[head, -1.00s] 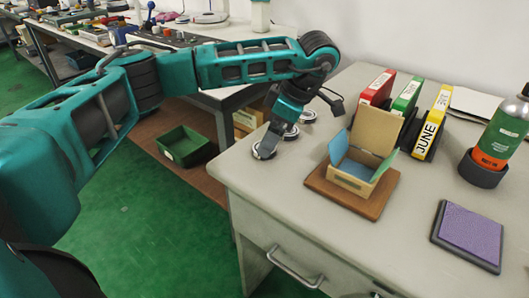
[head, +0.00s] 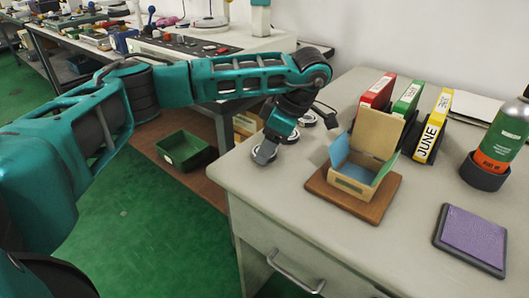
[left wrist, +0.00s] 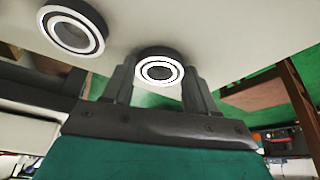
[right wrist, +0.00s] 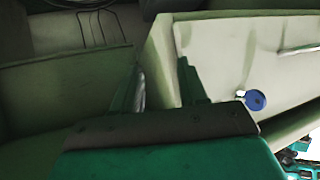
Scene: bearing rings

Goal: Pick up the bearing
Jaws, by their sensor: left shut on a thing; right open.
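Several silver-and-black bearing rings lie near the left edge of the grey desk. My left gripper (head: 264,152) reaches down to the one nearest the edge. In the left wrist view the bearing (left wrist: 160,70) sits between the fingers of my left gripper (left wrist: 158,78), which is shut on it. It appears to be at the desk surface; any gap below cannot be seen. A second bearing (head: 291,137) lies just behind it and a third bearing (head: 307,120) lies farther back. My right gripper (right wrist: 163,82) is open and empty in the right wrist view, by the desk front.
An open cardboard box (head: 352,176) stands on a brown board (head: 325,191) right of the bearings. Binders (head: 432,125), a bottle (head: 500,138) and a purple pad (head: 470,238) are farther right. A green bin (head: 184,149) sits below left. The desk's front left is clear.

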